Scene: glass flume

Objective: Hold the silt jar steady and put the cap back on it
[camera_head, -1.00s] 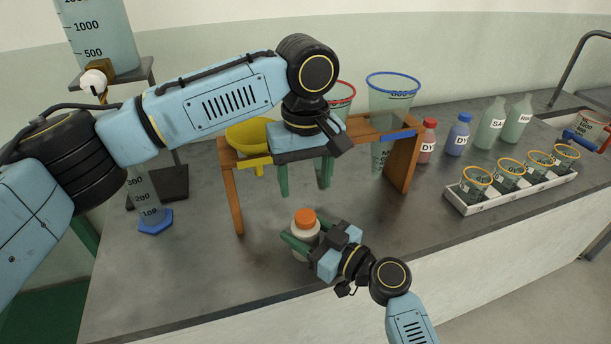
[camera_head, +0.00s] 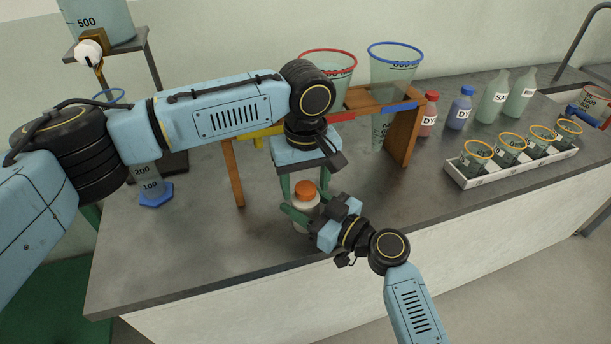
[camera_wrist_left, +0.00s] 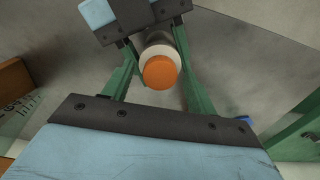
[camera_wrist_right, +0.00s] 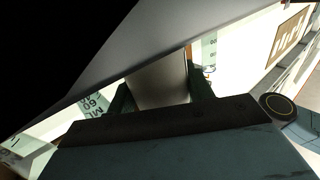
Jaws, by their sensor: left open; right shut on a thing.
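The silt jar (camera_head: 301,222) is a pale, squat jar standing at the counter's front. The orange cap (camera_head: 304,190) sits on its top; I cannot tell whether it is screwed down. My right gripper (camera_head: 296,213) is shut around the jar's body from the front right. In the right wrist view the jar's pale side (camera_wrist_right: 160,82) shows between its fingers. My left gripper (camera_head: 305,181) is open, pointing down above the jar. In the left wrist view the cap (camera_wrist_left: 160,72) lies between its spread green fingers, with a gap on both sides.
A wooden stand (camera_head: 402,140) with a red-rimmed and a blue-rimmed cone is behind the jar. A white tray (camera_head: 520,167) of several small beakers and several bottles (camera_head: 491,97) are to the right. A blue-based cylinder (camera_head: 156,195) stands left. The counter's front edge is close.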

